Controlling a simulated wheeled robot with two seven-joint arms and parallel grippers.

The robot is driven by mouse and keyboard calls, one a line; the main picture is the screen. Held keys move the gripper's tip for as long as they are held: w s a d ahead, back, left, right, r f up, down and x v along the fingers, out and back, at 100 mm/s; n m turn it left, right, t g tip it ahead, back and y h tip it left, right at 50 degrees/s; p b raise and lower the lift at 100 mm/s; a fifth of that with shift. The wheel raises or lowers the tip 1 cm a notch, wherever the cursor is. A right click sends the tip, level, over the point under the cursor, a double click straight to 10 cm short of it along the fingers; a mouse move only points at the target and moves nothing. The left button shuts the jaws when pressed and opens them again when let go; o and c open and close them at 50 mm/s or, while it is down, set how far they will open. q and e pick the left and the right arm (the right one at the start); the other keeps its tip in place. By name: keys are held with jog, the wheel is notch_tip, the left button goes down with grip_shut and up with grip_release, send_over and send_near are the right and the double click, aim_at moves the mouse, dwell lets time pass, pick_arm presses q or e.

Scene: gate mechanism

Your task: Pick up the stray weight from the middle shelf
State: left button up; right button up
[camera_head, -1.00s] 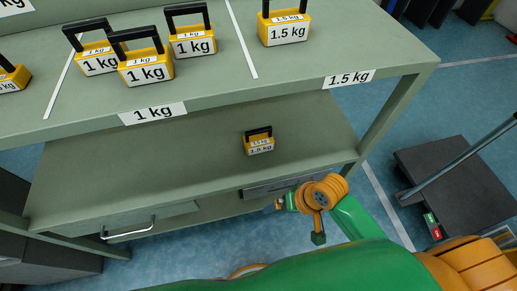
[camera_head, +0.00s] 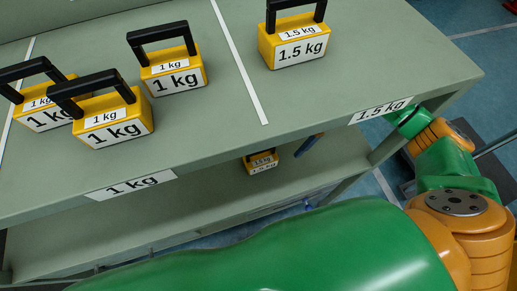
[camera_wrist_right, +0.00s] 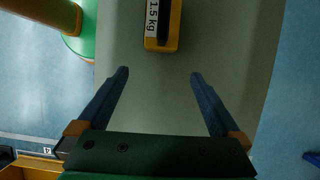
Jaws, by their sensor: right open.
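The stray weight (camera_head: 262,162) is a yellow block on the middle shelf (camera_head: 215,198). In the head view, the top shelf's front edge hides its upper part. In the right wrist view the weight (camera_wrist_right: 161,30), with a dark handle and a 1.5 kg label, lies ahead of my right gripper (camera_wrist_right: 159,75). That gripper is open and empty, its two blue fingers spread apart. The weight is beyond the fingertips, roughly centred between them. In the head view one blue finger (camera_head: 308,146) shows just right of the weight. My left gripper is not in view.
The top shelf (camera_head: 225,125) overhangs the weight. It carries several 1 kg weights (camera_head: 175,78) and one 1.5 kg weight (camera_head: 293,45), split by white lines. A shelf leg (camera_head: 383,147) stands right of the weight, close to my right arm.

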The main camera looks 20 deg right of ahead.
send_over(256, 158)
jog(key=d, duration=0.2)
jog(key=shift+w+d, duration=0.1)
jog(key=shift+w, duration=0.05)
jog(key=b+x, duration=0.1)
jog(key=x, duration=0.4)
jog(key=shift+f, duration=0.1)
grip_shut()
